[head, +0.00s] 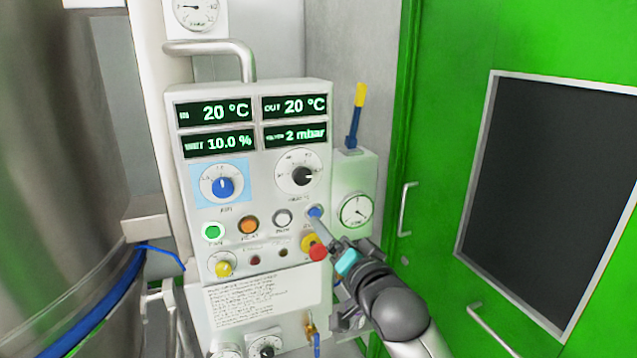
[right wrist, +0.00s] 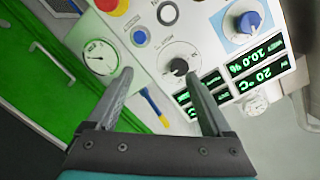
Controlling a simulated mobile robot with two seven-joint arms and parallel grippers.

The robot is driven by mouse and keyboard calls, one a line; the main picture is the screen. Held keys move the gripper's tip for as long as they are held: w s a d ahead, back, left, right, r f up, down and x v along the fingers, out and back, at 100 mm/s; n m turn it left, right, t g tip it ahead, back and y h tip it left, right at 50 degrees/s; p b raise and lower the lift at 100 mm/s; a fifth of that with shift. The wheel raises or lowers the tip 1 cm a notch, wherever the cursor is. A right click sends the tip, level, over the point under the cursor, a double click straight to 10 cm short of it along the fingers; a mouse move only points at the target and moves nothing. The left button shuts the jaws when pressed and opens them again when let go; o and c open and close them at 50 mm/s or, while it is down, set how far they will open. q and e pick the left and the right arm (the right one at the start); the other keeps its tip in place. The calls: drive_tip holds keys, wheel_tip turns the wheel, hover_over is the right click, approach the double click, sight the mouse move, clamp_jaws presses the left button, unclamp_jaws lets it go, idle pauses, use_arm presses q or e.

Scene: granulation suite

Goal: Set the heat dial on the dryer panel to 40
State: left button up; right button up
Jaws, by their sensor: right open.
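The dryer panel (head: 240,190) is a pale upright box in the head view. Its heat dial (head: 302,175) is a black knob on a round white scale, right of the blue dial, pointing roughly right; the scale numbers are too small to read. The heat dial also shows in the right wrist view (right wrist: 179,67), ahead of the fingers and nearer the right-hand finger. My right gripper (head: 325,228) is open and empty, below and right of the dial in the head view. Its two spread fingers show in the right wrist view (right wrist: 160,76). My left gripper is out of view.
Displays read 20 °C (head: 215,112), 20 °C, 10.0 % and 2 mbar. A blue dial (head: 222,187), a blue button (head: 315,211) and a red emergency knob (head: 318,252) crowd the panel. A gauge box (head: 355,185) with a yellow-tipped lever stands right. A green door (head: 440,150) lies beyond.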

sight(304, 177)
wheel_tip(304, 177, up, 6)
drive_tip(key=t, duration=0.1)
drive_tip(key=shift+y, duration=0.3)
drive_tip(key=shift+f+p+x, duration=0.2)
drive_tip(key=shift+x, duration=3.55)
drive_tip(key=shift+f+p+x, duration=0.15)
drive_tip(key=shift+p+x, duration=0.05)
drive_tip(key=shift+x, duration=3.55)
drive_tip(key=shift+a, duration=0.2)
clamp_jaws()
